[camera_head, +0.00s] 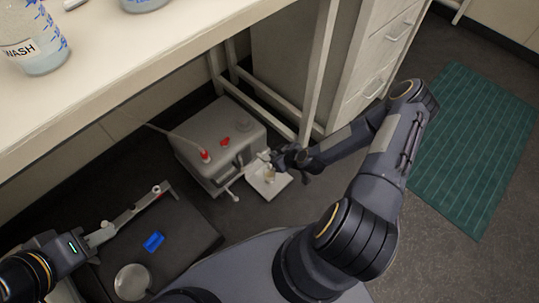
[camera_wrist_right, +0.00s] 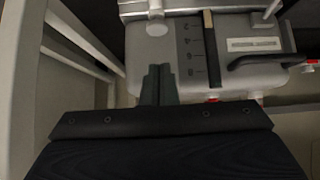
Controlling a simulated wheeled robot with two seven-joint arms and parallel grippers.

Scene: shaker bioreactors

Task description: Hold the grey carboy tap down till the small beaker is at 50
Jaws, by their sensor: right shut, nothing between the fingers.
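The grey carboy (camera_head: 222,128) stands on the floor under the bench, with a red cap on top. It also shows in the right wrist view (camera_wrist_right: 225,75), with dark scale marks on its face. The small beaker (camera_head: 270,174) is on a white tray (camera_head: 268,187) in front of the carboy, partly hidden; its level is too small to read. My right gripper (camera_head: 279,157) is by the tap side of the carboy, above the beaker. Its fingers (camera_wrist_right: 159,72) are shut and empty; whether they touch the tap is unclear. My left gripper (camera_head: 97,237) is at the lower left, away from the carboy.
The bench (camera_head: 150,65) overhangs the carboy, and its leg (camera_head: 320,65) stands close to my right arm. A wash bottle (camera_head: 32,40) is on the bench. A blue object (camera_head: 153,242) and a round dish (camera_head: 132,282) lie on a dark surface. A green mat (camera_head: 475,150) lies on the floor.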

